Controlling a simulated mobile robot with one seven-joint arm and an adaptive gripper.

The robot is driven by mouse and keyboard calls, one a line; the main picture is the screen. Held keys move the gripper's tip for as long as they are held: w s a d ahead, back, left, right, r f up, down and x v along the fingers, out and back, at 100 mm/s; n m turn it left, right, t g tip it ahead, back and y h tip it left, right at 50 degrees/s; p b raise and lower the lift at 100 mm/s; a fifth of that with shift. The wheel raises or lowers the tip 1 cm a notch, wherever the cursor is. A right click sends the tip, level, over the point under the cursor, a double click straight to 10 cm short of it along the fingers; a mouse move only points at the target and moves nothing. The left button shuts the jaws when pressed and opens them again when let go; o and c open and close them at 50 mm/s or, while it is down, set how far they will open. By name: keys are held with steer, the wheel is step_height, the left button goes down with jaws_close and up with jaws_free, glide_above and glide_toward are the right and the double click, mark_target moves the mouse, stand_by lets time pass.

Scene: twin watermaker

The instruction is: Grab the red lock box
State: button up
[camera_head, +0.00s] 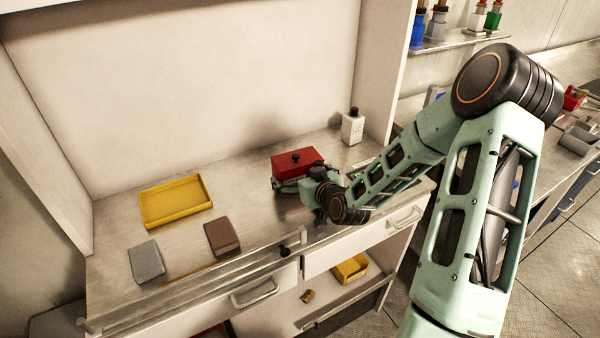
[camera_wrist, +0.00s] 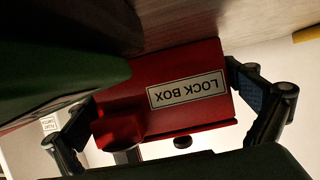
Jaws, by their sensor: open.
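The red lock box (camera_head: 297,159) stands on the metal worktop, with a dark knob on its top. In the wrist view the lock box (camera_wrist: 160,85) fills the middle, its white "LOCK BOX" label upside down. My gripper (camera_head: 289,185) is at the near side of the box in the head view. In the wrist view my gripper (camera_wrist: 168,118) is open, with one finger at each side of the box. Whether either finger touches the box cannot be told. My wrist hides part of the box's lower front.
A yellow tray (camera_head: 176,202), a grey block (camera_head: 146,261) and a brown block (camera_head: 222,237) lie left on the worktop. A white bottle (camera_head: 352,127) stands behind and right of the box. A drawer front with a handle (camera_head: 405,217) is below. The worktop's middle is clear.

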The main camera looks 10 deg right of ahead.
steer(key=shift+w, duration=0.1)
steer(key=c, duration=1.2)
steer(key=shift+c, duration=1.2)
steer(key=shift+r, duration=0.1)
